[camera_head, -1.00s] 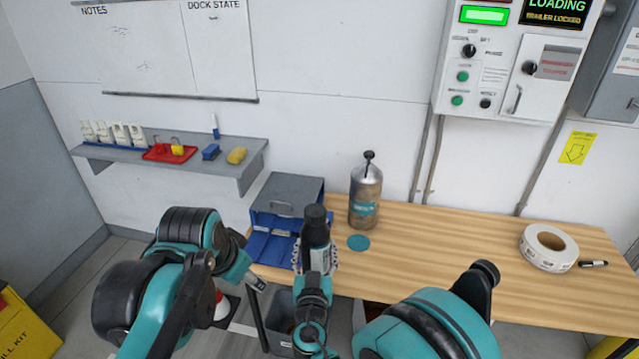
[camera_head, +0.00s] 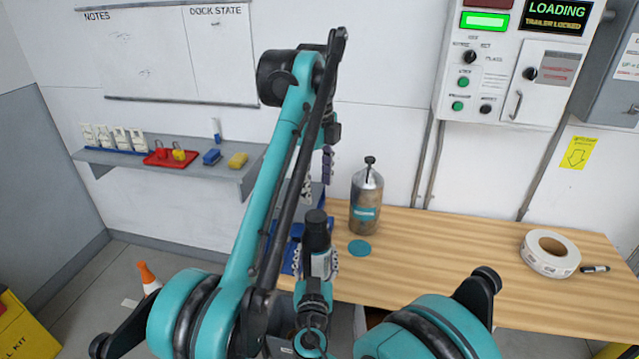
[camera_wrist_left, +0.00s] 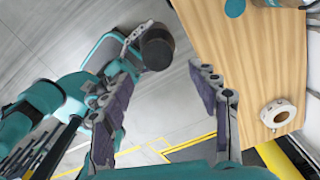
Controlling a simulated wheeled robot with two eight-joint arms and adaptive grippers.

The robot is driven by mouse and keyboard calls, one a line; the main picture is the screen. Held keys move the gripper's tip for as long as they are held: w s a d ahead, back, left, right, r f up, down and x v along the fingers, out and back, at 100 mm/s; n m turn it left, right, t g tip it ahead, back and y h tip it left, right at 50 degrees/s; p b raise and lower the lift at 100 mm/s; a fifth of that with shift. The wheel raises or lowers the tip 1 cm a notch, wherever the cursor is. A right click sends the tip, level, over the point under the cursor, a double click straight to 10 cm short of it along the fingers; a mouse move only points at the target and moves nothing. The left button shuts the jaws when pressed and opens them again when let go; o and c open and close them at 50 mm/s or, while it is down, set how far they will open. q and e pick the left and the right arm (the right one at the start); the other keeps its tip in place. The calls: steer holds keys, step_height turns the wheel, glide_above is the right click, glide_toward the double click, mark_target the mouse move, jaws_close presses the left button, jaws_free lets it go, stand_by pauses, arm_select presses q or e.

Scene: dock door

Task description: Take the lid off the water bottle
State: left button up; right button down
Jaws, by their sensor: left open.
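The water bottle (camera_head: 366,208) is a brownish-silver cylinder standing upright near the table's back edge. Its black lid (camera_head: 370,161) sits on top. In the left wrist view only a sliver of the bottle (camera_wrist_left: 279,3) shows at the top edge. My left gripper (camera_head: 317,177) hangs left of the bottle, apart from it, partly behind my own arm. In the left wrist view the fingers of the left gripper (camera_wrist_left: 163,73) are wide apart with nothing between them. My right gripper (camera_head: 315,262) is low at the table's left end; its fingertips are not clear.
A flat teal disc (camera_head: 359,248) lies in front of the bottle on the wooden table (camera_head: 440,255). A tape roll (camera_head: 549,253) and a marker (camera_head: 595,268) lie at the right. A blue case (camera_head: 287,257) is mostly hidden by my arms. The table's middle is clear.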

mark_target(320, 215)
arm_select(q)
steer(key=shift+d+f+m, duration=0.15)
steer(key=shift+d+m, duration=0.15)
steer(key=shift+m, duration=0.1)
steer(key=shift+f, duration=3.9)
